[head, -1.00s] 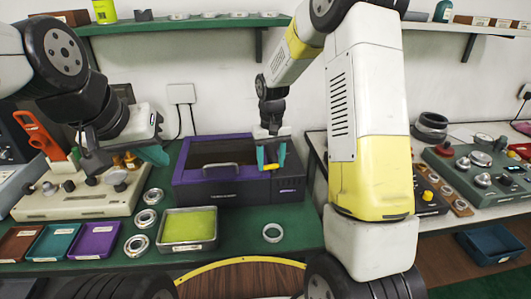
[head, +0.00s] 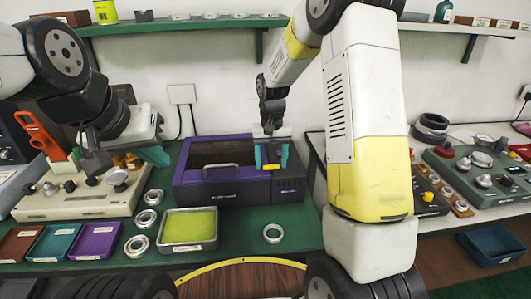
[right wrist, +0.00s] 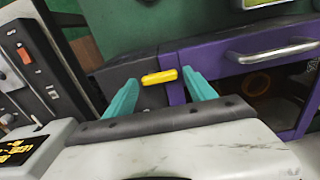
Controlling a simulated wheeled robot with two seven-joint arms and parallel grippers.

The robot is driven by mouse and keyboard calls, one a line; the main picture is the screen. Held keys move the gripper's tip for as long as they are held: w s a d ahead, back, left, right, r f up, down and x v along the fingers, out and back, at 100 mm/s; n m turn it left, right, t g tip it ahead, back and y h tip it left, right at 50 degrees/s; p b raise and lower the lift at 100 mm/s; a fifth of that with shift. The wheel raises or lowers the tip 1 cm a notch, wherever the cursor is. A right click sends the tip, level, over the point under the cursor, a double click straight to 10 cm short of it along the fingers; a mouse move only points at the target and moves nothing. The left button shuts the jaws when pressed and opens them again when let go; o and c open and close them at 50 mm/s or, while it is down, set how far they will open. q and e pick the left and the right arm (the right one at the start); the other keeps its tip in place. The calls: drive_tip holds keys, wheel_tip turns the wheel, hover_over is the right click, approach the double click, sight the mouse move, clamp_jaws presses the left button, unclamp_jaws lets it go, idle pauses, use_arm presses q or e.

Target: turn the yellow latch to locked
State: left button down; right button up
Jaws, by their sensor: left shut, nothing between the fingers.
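The yellow latch (head: 271,167) is a short bar on the right part of a purple and dark box (head: 240,197). It lies roughly left to right in the head view. It also shows in the right wrist view (right wrist: 160,77), level between the fingertips. My right gripper (head: 271,156) is open, with one teal finger to each side of the latch. In the right wrist view gaps show between the latch and both fingers (right wrist: 160,80). My left gripper (head: 156,155) is shut and empty, above the beige control unit at the left.
The box has a metal handle (head: 220,168) at its front. A tray with a yellow-green pad (head: 188,226) and a loose ring (head: 273,233) lie in front. More rings and small coloured trays (head: 95,240) are at left. A grey-green control unit (head: 485,172) stands right.

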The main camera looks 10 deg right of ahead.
sight(272, 165)
drive_tip(key=shift+o, duration=0.3)
wheel_tip(272, 165, up, 8)
drive_tip(key=shift+f, duration=0.25)
drive_tip(key=shift+r, duration=0.15)
drive_tip(key=shift+s+r, duration=0.15)
drive_tip(key=shift+r, duration=0.05)
drive_tip(key=s+d+r+t, duration=0.1)
drive_tip(key=s+r+t, duration=0.1)
drive_tip(key=s+r, duration=0.2)
drive_tip(key=s+d+r+t+y, duration=0.1)
drive_tip(key=s+r, duration=0.3)
drive_tip(key=s, duration=0.7)
drive_tip(key=s+d+r+t+y, duration=0.1)
drive_tip(key=s+r+t, duration=0.2)
drive_tip(key=s, duration=0.5)
drive_tip(key=shift+s+d+r+n, duration=0.25)
drive_tip(key=shift+r+n, duration=0.15)
drive_tip(key=shift+r, duration=0.2)
